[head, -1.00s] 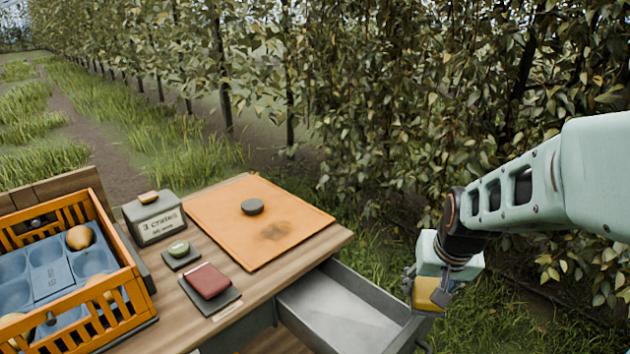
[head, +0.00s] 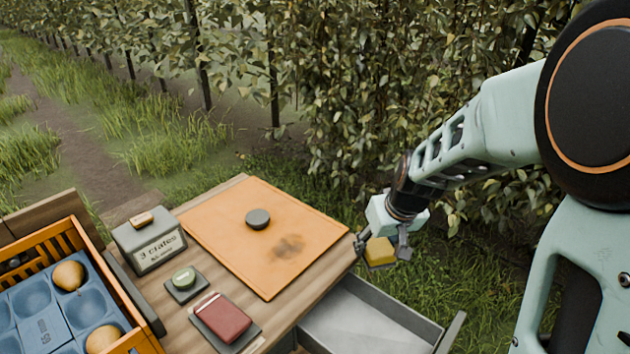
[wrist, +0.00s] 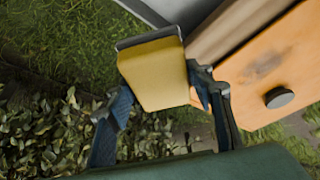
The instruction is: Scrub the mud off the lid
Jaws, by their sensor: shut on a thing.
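The lid is an orange flat board (head: 225,215) on the table, with a round dark grey knob (head: 258,219) and a brownish mud smear (head: 289,246) toward its near right part. In the wrist view the lid (wrist: 262,100) lies at the right, with its smear (wrist: 264,65) and knob (wrist: 279,97). My gripper (head: 383,250) is shut on a yellow sponge (head: 380,252). It holds the sponge in the air just right of the lid, beyond the table edge and clear of the lid. The sponge (wrist: 155,75) fills the middle of the wrist view between the two fingers.
An open grey drawer (head: 360,325) juts out below the table's right side. A red block (head: 223,317), a green round item (head: 184,277) and a grey labelled box (head: 150,243) stand left of the lid. An orange crate (head: 135,310) with pears is at far left.

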